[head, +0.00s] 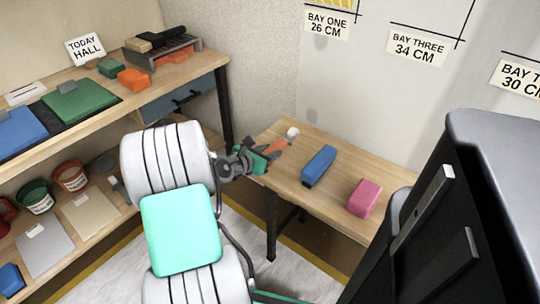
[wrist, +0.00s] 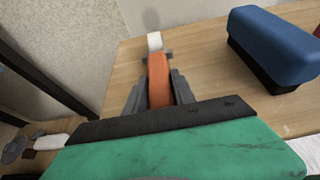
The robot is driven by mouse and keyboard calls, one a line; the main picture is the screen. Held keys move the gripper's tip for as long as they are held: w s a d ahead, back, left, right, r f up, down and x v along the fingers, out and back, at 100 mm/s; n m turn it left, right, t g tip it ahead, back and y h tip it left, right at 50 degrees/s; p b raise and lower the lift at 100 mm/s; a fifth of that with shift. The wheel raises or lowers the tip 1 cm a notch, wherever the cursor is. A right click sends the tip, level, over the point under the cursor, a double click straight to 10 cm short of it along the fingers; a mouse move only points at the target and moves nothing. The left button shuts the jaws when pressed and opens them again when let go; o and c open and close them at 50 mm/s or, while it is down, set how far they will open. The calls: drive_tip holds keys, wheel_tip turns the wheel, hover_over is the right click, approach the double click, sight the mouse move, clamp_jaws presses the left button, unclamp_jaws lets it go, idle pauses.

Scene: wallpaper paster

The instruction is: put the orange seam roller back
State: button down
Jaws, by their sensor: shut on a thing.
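My gripper (wrist: 158,88) is shut on the orange handle of the seam roller (wrist: 158,77), seen between the grey fingers in the wrist view. The roller's white wheel end (wrist: 155,41) points away from me. In the head view the orange seam roller (head: 278,144) is at the left end of the small wooden table (head: 300,193), with its white wheel toward the wall. My gripper (head: 268,152) is at its near end. I cannot tell whether the roller touches the tabletop.
A blue block-shaped tool (head: 319,166) and a pink block (head: 363,198) lie on the small table. The wooden bench (head: 105,112) at left carries a grey rack (head: 160,52), an orange block (head: 133,79) and a green block (head: 111,67). A dark cabinet-like shape fills the right.

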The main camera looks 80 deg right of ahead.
drive_tip(key=shift+f, duration=0.15)
drive_tip(key=shift+f, duration=0.15)
drive_tip(key=c, duration=1.1)
unclamp_jaws()
drive_tip(key=shift+o, duration=0.2)
